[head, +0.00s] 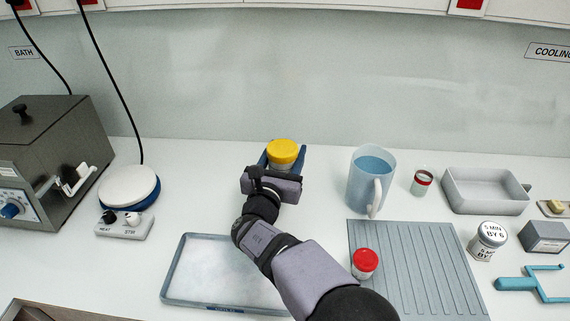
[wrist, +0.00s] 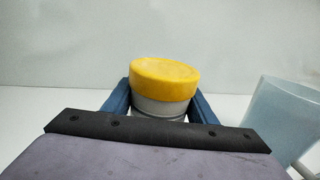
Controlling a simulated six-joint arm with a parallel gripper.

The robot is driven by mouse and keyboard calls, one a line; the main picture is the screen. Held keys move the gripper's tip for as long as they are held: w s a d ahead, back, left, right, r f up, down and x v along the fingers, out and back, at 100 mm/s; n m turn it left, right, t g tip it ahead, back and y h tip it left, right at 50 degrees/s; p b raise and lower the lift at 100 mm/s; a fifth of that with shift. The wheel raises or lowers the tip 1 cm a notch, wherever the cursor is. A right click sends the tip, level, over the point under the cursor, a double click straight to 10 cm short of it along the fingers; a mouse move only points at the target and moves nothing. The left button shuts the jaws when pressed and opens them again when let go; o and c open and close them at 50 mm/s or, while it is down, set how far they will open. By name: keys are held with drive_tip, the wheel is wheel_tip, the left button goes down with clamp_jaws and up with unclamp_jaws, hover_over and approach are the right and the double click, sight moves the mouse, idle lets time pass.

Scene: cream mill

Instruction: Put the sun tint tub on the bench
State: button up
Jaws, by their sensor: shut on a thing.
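A tub with a yellow lid (head: 283,151) is between the fingers of my gripper (head: 283,160), toward the back of the white bench (head: 215,185). In the wrist view the tub (wrist: 164,80) has a pale grey body under the yellow lid, and the blue fingers of my gripper (wrist: 160,108) close on its two sides. The tub looks close to upright, with a slight tilt in the wrist view. Its base is hidden by my gripper, so I cannot tell whether it touches the bench.
A blue jug (head: 371,180) stands right of my gripper. A frosted tray (head: 220,272) lies in front, left of my arm. A red-lidded tub (head: 365,263) stands on a ribbed mat (head: 425,270). A stirrer hotplate (head: 128,190) is at left. Bench around my gripper's left is clear.

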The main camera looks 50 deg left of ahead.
sight(278, 159)
drive_tip(key=shift+f+p, duration=0.3)
drive_tip(key=shift+f, duration=1.55)
drive_tip(key=shift+f, duration=0.15)
drive_tip(key=o, duration=1.2)
drive_tip(key=shift+r, duration=0.25)
drive_tip(key=shift+s+d+f, duration=0.15)
drive_tip(key=shift+s+d, duration=0.05)
drive_tip(key=shift+s, duration=0.1)
drive_tip(key=v, duration=0.1)
drive_tip(key=b+v, duration=0.1)
drive_tip(key=v, duration=0.2)
drive_tip(key=shift+s+d+r+b, duration=0.15)
drive_tip(key=shift+s+r+b, duration=0.1)
drive_tip(key=shift+b, duration=0.05)
wheel_tip(278, 159, up, 7)
drive_tip(key=shift+w+f+b, duration=0.1)
drive_tip(key=shift+f+b, duration=0.1)
drive_tip(key=shift+b, duration=0.1)
